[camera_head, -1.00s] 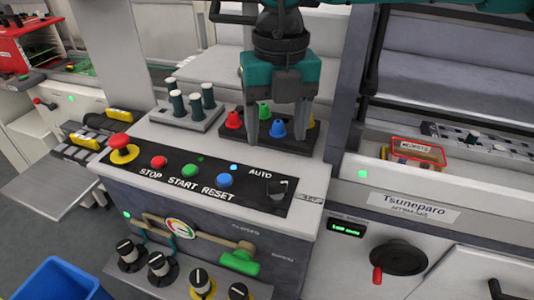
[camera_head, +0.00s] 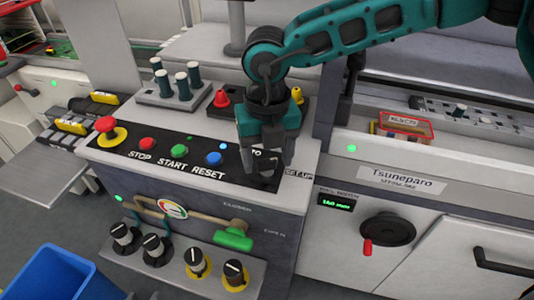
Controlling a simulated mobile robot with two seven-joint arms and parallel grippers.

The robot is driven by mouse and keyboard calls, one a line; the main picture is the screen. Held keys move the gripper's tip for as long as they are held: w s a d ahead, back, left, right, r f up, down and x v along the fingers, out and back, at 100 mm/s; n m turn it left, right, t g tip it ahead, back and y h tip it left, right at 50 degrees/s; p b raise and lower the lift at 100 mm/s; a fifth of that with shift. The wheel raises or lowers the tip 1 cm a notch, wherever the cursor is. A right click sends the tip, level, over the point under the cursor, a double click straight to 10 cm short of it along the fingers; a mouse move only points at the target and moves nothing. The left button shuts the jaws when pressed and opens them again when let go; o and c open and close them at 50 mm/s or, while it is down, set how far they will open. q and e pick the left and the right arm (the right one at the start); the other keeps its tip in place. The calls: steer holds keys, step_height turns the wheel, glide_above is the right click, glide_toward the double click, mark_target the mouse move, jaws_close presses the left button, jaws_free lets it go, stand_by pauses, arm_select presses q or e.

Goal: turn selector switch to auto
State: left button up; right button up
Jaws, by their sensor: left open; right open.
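The black selector switch (camera_head: 264,168) sits at the right end of the black button panel (camera_head: 170,162). It is mostly hidden behind my gripper, so its pointing direction cannot be read. My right gripper (camera_head: 267,166) points down over the switch, open, with one finger on each side of the knob. Whether the fingers touch it cannot be told. My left gripper is not in view.
A red emergency stop (camera_head: 107,126) and red, green and blue buttons (camera_head: 213,158) lie left of the switch. A gauge (camera_head: 173,208), green-handled valve (camera_head: 234,238) and several knobs (camera_head: 195,262) are below.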

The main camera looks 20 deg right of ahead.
steer(key=shift+c, duration=1.2)
steer(key=c, duration=0.8)
